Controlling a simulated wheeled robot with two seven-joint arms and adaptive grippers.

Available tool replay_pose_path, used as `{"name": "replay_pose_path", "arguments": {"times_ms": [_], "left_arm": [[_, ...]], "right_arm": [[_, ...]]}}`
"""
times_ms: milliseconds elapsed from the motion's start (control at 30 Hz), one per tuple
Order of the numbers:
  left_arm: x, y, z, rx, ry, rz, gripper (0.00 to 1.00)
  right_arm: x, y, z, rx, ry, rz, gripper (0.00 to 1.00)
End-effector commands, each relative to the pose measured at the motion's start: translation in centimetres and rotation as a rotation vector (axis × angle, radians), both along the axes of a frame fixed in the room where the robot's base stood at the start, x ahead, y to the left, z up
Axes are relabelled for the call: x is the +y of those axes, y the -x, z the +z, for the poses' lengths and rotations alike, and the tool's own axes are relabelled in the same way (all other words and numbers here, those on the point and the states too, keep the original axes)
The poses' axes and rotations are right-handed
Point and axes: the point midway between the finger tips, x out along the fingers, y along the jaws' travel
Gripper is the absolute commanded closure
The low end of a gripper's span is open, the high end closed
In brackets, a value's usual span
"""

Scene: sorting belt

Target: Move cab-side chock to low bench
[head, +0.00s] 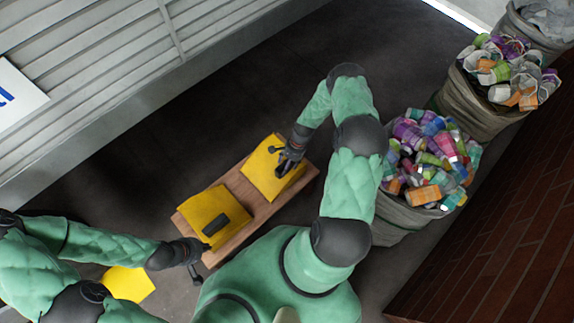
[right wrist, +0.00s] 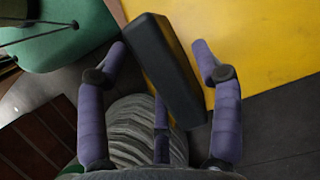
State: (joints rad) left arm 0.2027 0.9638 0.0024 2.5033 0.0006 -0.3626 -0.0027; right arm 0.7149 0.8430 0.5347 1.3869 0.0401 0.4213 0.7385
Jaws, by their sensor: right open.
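The low bench (head: 262,209) is a brown wooden plank with two yellow pads on it. A dark oblong block (head: 214,225) lies on the left pad (head: 203,205). My right gripper (head: 284,168) is over the right pad (head: 258,165). In the right wrist view, another dark block (right wrist: 165,68) lies between its open fingers, over the yellow surface (right wrist: 255,45); no firm contact shows. My left gripper (head: 201,264) has its fingers apart and empty beside the bench's left end. I cannot tell which block is the cab-side chock.
A third yellow pad (head: 128,283) lies on the dark floor at lower left, partly behind my left arm. Sacks of crushed cans (head: 405,222) stand at the right, near a brick wall (head: 500,255). A slatted metal side (head: 95,75) is at upper left. Floor beyond the bench is clear.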

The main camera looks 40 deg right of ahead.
Motion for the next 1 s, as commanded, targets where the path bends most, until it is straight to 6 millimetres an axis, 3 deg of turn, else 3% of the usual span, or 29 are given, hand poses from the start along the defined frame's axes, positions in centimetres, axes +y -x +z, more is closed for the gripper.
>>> {"name": "replay_pose_path", "arguments": {"times_ms": [600, 1000], "left_arm": [[0.0, 0.0, 4.4, 0.0, 0.0, 0.0, 1.0], [0.0, 0.0, 4.8, 0.0, 0.0, 0.0, 1.0]], "right_arm": [[-4.0, -0.3, 10.0, -0.002, 0.002, -0.001, 0.34], [-4.1, -0.3, 11.1, -0.004, -0.001, 0.015, 0.34]]}}
